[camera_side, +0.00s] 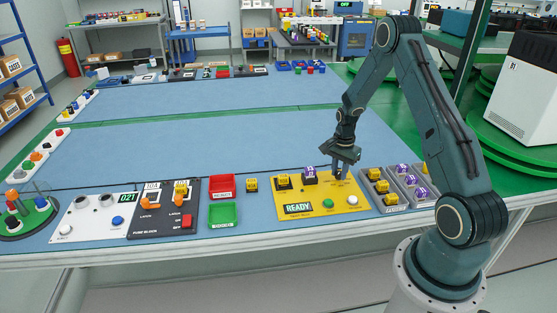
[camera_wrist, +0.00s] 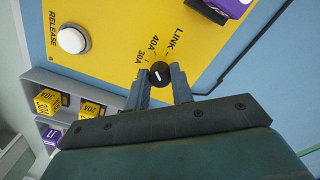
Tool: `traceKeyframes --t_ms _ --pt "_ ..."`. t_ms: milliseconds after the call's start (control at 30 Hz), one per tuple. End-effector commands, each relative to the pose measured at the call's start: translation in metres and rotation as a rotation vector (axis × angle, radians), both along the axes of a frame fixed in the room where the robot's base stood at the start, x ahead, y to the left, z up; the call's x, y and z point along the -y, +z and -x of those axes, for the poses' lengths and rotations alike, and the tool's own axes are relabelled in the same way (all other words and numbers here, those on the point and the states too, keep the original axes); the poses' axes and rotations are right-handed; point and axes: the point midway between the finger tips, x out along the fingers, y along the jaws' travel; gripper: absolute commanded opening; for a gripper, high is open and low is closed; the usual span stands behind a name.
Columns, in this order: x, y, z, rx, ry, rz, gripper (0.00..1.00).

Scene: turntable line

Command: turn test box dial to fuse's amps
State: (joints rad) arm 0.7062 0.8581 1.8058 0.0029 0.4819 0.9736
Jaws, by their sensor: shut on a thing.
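The yellow test box (camera_side: 338,206) lies flat at the table's front, its display reading READY. A yellow fuse (camera_side: 283,181) and a purple fuse (camera_side: 310,175) sit on its top; their ratings are too small to read. In the wrist view, the purple fuse (camera_wrist: 234,6) is cut off at the top edge. My gripper (camera_wrist: 160,80) points down at the box with its fingers shut on both sides of the black dial (camera_wrist: 160,70). The dial has a white pointer mark, with 30A, 40A and LINK printed around it. I cannot tell exactly which label the mark points to.
Grey fuse racks (camera_side: 393,208) with yellow and purple fuses stand close right of the box. Left are a loose yellow fuse (camera_side: 251,185), a red bin (camera_side: 222,196), a green bin (camera_side: 222,224) and the black fuse block (camera_side: 164,218).

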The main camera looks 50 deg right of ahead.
Motion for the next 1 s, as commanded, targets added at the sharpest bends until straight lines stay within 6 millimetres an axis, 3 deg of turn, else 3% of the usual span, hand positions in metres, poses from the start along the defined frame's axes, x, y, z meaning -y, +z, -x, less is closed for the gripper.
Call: traceKeyframes --t_ms 1000 --pt "0.0 -0.0004 0.0014 -0.001 0.967 0.0 0.0"
